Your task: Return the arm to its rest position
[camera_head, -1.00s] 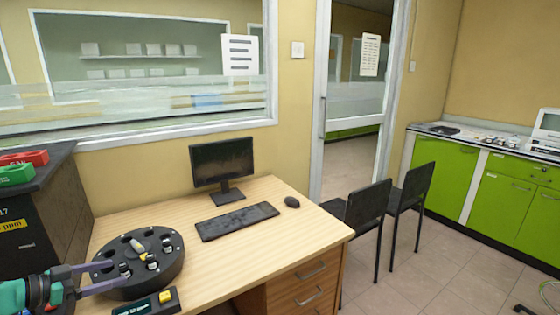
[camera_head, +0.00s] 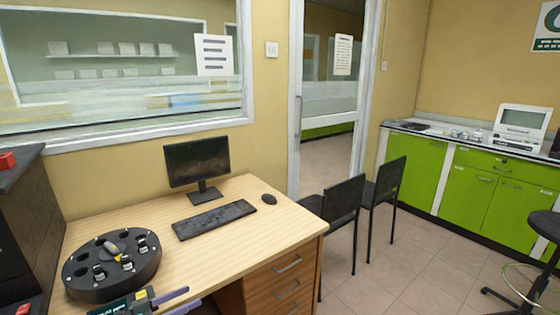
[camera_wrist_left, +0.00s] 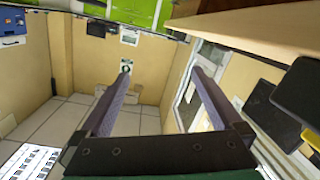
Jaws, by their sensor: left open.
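My left gripper (camera_head: 193,296) is open and empty at the bottom of the head view, in front of and to the right of the black round carousel (camera_head: 75,275). Its two purple-grey fingers point right, apart from the carousel. In the left wrist view the fingers (camera_wrist_left: 160,72) stand wide apart with nothing between them, and the view is strongly tilted. The rest of my left arm is mostly out of the picture. My right gripper is not in view. The carousel holds a few small vials and a yellow-and-grey piece on top.
The wooden desk (camera_head: 225,240) carries a monitor (camera_head: 197,161), keyboard (camera_head: 213,220) and mouse (camera_head: 269,199). Two black chairs (camera_head: 343,200) stand right of the desk. Open floor lies beyond, before green cabinets (camera_head: 480,185).

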